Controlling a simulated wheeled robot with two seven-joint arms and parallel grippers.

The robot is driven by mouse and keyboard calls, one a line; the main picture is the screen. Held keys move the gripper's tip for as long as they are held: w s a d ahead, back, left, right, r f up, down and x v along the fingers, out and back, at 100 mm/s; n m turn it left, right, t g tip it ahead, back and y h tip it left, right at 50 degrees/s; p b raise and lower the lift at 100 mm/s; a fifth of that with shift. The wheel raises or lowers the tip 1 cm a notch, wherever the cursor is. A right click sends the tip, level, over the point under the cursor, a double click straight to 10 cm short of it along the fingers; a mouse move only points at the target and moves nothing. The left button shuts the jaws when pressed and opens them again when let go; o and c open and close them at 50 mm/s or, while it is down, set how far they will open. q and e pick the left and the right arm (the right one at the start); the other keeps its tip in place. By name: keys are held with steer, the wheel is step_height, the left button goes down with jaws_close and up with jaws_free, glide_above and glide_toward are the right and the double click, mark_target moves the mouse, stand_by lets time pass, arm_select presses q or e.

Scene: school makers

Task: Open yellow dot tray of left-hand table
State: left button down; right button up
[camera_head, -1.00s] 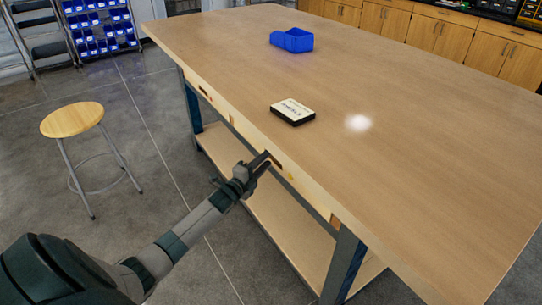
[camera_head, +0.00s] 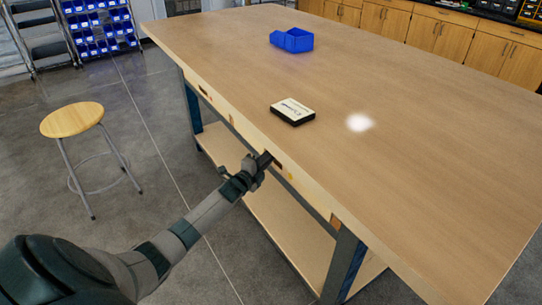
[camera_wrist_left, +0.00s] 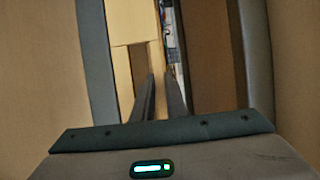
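The wooden table (camera_head: 400,130) has a pale front edge with several dark slots and small coloured marks. A small yellow-orange mark (camera_head: 291,177) sits just right of the dark slot (camera_head: 277,164) at my left gripper. My left gripper (camera_head: 268,159) is at this slot, its fingertips at the table's edge. In the left wrist view the two dark fingers (camera_wrist_left: 160,90) are a narrow gap apart, with pale wood beyond. I cannot tell whether they grip the tray front. No tray visibly sticks out. My right gripper is not in view.
A black-and-white box (camera_head: 292,112) and a blue bin (camera_head: 292,40) stand on the tabletop. A lower shelf (camera_head: 290,225) runs beneath it. A round stool (camera_head: 72,119) stands at left, with open floor between it and the table.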

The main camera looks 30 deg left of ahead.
arm_select(q)
steer(key=shift+s, duration=0.15)
